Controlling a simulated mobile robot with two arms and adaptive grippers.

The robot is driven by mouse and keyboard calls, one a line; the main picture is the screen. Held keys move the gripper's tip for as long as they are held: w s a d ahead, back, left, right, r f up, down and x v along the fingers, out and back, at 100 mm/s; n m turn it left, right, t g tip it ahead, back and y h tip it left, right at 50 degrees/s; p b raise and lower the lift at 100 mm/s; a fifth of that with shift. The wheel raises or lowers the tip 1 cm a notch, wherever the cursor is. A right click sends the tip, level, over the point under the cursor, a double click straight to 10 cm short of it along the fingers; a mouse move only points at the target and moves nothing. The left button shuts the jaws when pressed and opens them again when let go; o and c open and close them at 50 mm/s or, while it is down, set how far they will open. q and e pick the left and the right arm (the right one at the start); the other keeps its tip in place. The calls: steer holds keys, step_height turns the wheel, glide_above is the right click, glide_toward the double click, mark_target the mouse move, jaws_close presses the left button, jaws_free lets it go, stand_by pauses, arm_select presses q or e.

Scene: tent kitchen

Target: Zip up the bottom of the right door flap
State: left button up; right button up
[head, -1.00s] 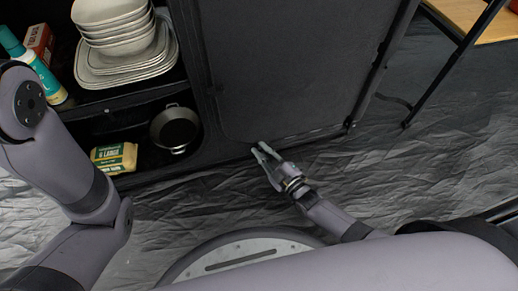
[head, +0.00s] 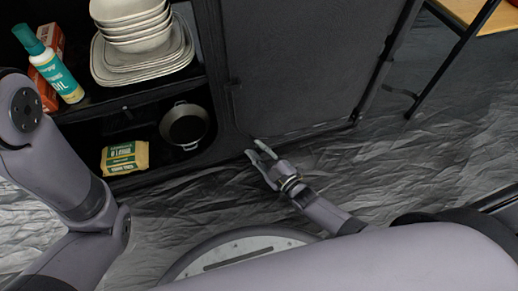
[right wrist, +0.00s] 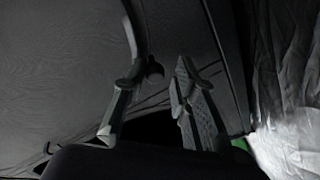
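The right door flap (head: 300,65) is a dark fabric panel, closed over the right half of the black cabinet. Its seam runs down its left side and along its bottom edge. My right gripper (head: 254,148) is at the flap's bottom left corner, low near the floor. In the right wrist view its two fingers stand apart (right wrist: 160,95), with the dark flap (right wrist: 65,65) behind them. A small dark rounded piece (right wrist: 155,70) shows beside the left finger; I cannot tell whether it is the zip pull. My left gripper is out of view.
The cabinet's open left half holds stacked plates and bowls (head: 140,50), a teal bottle (head: 45,60), a dark pan (head: 185,125) and a yellow packet (head: 125,157). A table leg (head: 455,60) stands at the right. The wrinkled floor sheet (head: 410,165) is clear between.

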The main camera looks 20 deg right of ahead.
steer(key=v, duration=1.2)
stand_by(0.5)
